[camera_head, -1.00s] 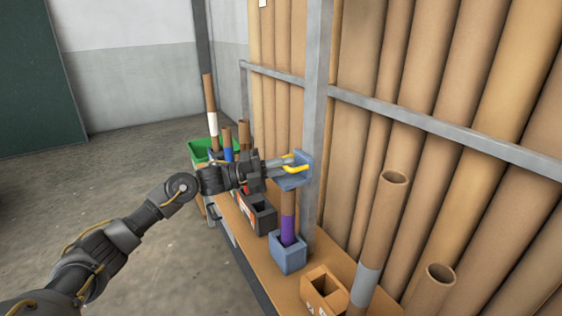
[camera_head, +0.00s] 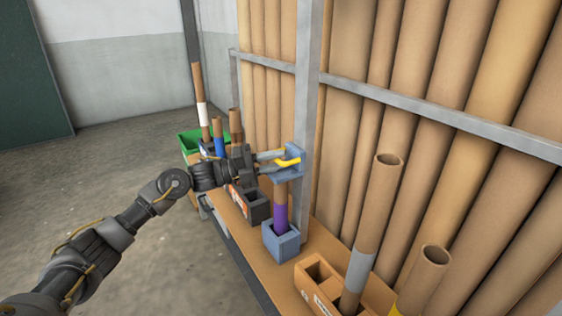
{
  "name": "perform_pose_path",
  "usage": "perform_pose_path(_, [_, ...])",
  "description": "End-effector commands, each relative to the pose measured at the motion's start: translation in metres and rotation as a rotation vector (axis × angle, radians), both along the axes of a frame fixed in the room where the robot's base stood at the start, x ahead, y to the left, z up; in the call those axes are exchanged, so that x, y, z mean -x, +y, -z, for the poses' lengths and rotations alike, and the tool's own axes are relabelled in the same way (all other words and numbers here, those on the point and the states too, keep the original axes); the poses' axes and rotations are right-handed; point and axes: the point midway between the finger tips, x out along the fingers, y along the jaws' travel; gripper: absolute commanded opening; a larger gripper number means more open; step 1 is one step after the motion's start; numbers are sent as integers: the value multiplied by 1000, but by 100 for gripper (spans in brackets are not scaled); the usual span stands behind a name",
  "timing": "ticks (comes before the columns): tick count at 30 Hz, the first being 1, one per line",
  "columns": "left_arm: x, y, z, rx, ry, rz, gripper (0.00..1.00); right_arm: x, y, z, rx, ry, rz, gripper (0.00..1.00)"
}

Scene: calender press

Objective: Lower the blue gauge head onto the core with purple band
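The blue gauge head (camera_head: 291,175), with a yellow handle (camera_head: 289,162), is at the top of the brown core with the purple band (camera_head: 281,216). It looks seated on the core, though its underside is hidden. The core stands upright in a blue-grey square holder (camera_head: 281,241) on the bench. My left gripper (camera_head: 279,161) reaches in from the left at the handle. Its two fingers stand apart above and below the yellow bar, so it looks open. My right gripper is not in view.
A grey post (camera_head: 307,120) stands right behind the gauge head. A black holder (camera_head: 252,205) and a blue-banded core (camera_head: 219,146) are on the left. An orange-brown box (camera_head: 318,274) and a grey-banded core (camera_head: 361,268) are at front right. Tall tubes (camera_head: 430,100) fill the rack.

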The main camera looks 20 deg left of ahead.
Motion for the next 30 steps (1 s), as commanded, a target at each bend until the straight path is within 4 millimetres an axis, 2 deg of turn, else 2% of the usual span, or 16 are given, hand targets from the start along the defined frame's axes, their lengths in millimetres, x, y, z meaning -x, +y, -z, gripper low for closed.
perform_pose_path(8, [1, 1, 1, 0, 2, 1, 22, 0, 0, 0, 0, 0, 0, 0])
perform_pose_path(11, [4, 7, 2, -1, 2, 0, 22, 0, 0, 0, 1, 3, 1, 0])
perform_pose_path(24, [41, 76, 14, -2, 2, -1, 22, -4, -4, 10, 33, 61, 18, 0])
perform_pose_path(30, [50, 92, 17, 0, 0, 0, 22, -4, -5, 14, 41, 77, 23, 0])
